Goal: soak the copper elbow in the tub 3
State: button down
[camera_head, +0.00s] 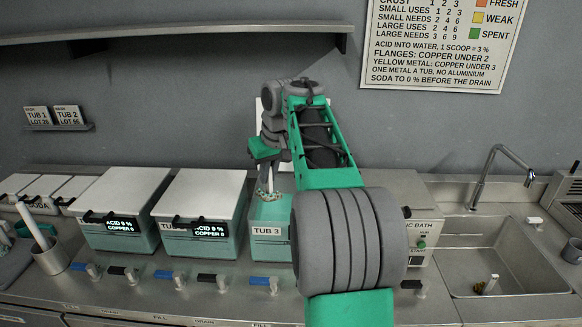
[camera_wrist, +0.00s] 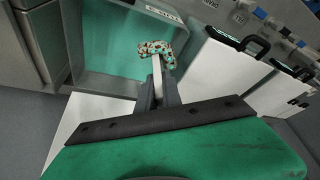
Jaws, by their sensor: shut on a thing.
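My gripper (camera_head: 266,180) is shut on the copper elbow, its fingers pointing down over tub 3. The copper elbow (camera_wrist: 157,50) is speckled reddish-brown, pale and green at the fingertips in the wrist view; it also shows small in the head view (camera_head: 265,193). Tub 3 (camera_head: 267,231) is a teal box with a white label, partly hidden by my arm. Its pale lid (camera_head: 261,118) appears raised behind it. In the wrist view, the open teal inside of tub 3 (camera_wrist: 105,45) lies around and below the elbow. I cannot tell whether the elbow touches any liquid.
Coloured valves line the counter front. An ultrasonic bath (camera_head: 421,235) and a sink (camera_head: 505,266) are right. A shelf (camera_head: 180,29) hangs above.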

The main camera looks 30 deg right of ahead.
jog(key=d+r, duration=0.1)
jog(key=d, duration=0.6)
notch_tip(320, 180, down, 19)
jog(key=b, duration=1.7)
jog(key=shift+s+a+r+b, duration=0.15)
jog(key=shift+s+b, duration=0.2)
jog(key=shift+b, duration=0.05)
jog(key=shift+r, duration=0.1)
dwell(2.4)
notch_tip(320, 180, up, 16)
jog(key=p, duration=1.6)
jog(key=shift+f+p, duration=0.25)
jog(key=shift+p, duration=0.05)
